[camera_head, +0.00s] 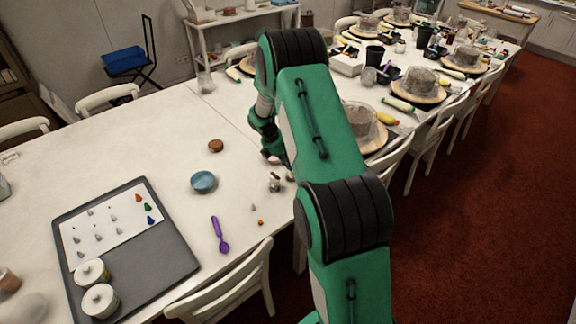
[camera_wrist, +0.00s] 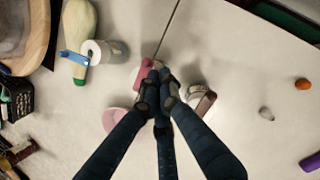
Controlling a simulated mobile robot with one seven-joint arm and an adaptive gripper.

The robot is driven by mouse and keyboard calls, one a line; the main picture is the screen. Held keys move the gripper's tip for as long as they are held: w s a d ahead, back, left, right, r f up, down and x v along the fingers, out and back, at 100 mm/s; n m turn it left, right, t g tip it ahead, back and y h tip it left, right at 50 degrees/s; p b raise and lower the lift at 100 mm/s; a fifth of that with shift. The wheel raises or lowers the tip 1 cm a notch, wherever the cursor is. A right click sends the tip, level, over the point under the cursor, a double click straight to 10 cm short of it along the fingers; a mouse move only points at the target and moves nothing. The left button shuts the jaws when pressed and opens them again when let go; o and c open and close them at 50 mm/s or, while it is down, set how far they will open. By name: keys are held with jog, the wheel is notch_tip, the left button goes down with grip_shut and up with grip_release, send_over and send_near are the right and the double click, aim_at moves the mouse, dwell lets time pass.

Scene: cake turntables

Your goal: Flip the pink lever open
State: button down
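A pink lever-like piece (camera_wrist: 145,74) shows just beyond my fingertips in the wrist view. A paler pink rounded shape (camera_wrist: 116,121) lies left of the fingers, partly covered by them. My gripper (camera_wrist: 158,84) has its dark fingers drawn together, with the tips right beside or touching the pink piece; I cannot tell which. Nothing is clearly pinched between them. In the head view, my green arm hides most of this spot, and only a bit of pink (camera_head: 275,160) shows below my gripper (camera_head: 279,157).
A white cylinder (camera_wrist: 101,53) with a blue lever (camera_wrist: 73,57) is at upper left. A small metallic container (camera_wrist: 200,100) stands close right of the fingers. A blue bowl (camera_head: 204,182), a purple spoon (camera_head: 220,236) and a grey tray (camera_head: 172,262) lie left on the white table.

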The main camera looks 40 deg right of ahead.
jog(key=shift+s+d+n+t+p, duration=0.3)
jog(key=shift+n+t+p, duration=0.1)
jog(key=shift+n+p, duration=0.6)
jog(key=d+n+p, duration=0.1)
jog(key=n+p, duration=0.1)
jog(key=d+n+t+p, duration=0.1)
jog(key=n+p, duration=0.1)
jog(key=p, duration=0.1)
jog(key=n+t+p, duration=0.1)
jog(key=n+p, duration=0.1)
jog(key=shift+s+d+r+n+p, duration=0.2)
jog(key=shift+s+d+n+p, duration=0.15)
jog(key=shift+s+d+n, duration=0.05)
jog(key=d+n+p, duration=0.1)
jog(key=n+p, duration=0.1)
jog(key=p, duration=0.1)
jog(key=d+n+t+y+p, duration=0.1)
jog(key=n+p, duration=0.2)
jog(key=p, duration=0.1)
jog(key=w+d+n+t+p, duration=0.1)
jog(key=n+p, duration=0.1)
jog(key=p, duration=0.1)
jog(key=shift+f+y+p, duration=0.15)
jog(key=shift+y+p, duration=0.15)
jog(key=shift+p, duration=0.05)
jog(key=shift+w+f+t, duration=0.1)
jog(key=shift+t, duration=0.2)
jog(key=shift+w+a, duration=0.15)
jog(key=shift+a, duration=0.05)
